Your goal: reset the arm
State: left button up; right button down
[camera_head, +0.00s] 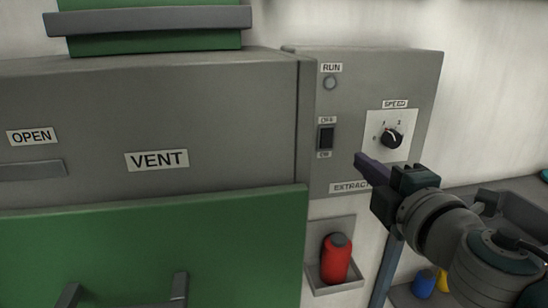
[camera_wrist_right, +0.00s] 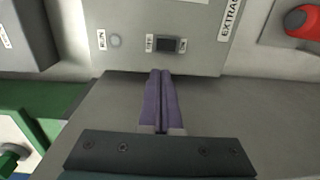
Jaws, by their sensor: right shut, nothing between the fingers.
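My right gripper (camera_head: 362,162) comes in from the right in the head view, in front of the lower part of the grey extractor control panel (camera_head: 350,75). Its purple fingers are shut together and empty, and they partly cover the "EXTRACT" label. The wrist view shows the closed fingers (camera_wrist_right: 162,75) with the panel's rocker switch (camera_wrist_right: 167,45) beyond them. The speed knob (camera_head: 391,139) is above and right of the fingertips in the head view. My left gripper is not in view.
A grey box labelled "OPEN" and "VENT" (camera_head: 100,105) stands left, above a green front (camera_head: 150,245) with a handle. A red bottle (camera_head: 336,258) sits in a small wall holder below the panel. Blue and yellow items (camera_head: 424,283) are low at the right, near a grey bench.

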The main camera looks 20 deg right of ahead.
dwell(0.5)
jog(key=s+f+m+g+h, duration=0.1)
jog(key=s+f+m+g, duration=0.25)
jog(key=s+m, duration=0.25)
jog(key=s+f+m+g+h, duration=0.1)
jog(key=s+f+m+g, duration=0.1)
jog(key=s+m+g, duration=0.3)
jog(key=s+a+f+m+g+y, duration=0.3)
jog(key=s+a+g+y, duration=0.25)
jog(key=s+a, duration=0.65)
jog(key=w+p+v, duration=0.2)
jog(key=p+v, duration=0.9)
jog(key=p, duration=0.1)
jog(key=w+d+r+p+v, duration=0.1)
jog(key=w+p+v, duration=0.2)
jog(key=p+v, duration=0.9)
jog(key=w+r+p+v, duration=0.1)
jog(key=w+p+v, duration=0.1)
jog(key=p+v, duration=1)
jog(key=shift+w+d+r+n+t+y+p, duration=0.2)
jog(key=shift+w+r+n+t+y+p, duration=0.05)
jog(key=shift+r+n+t+y+p, duration=0.1)
jog(key=c, duration=1.6)
grip_release()
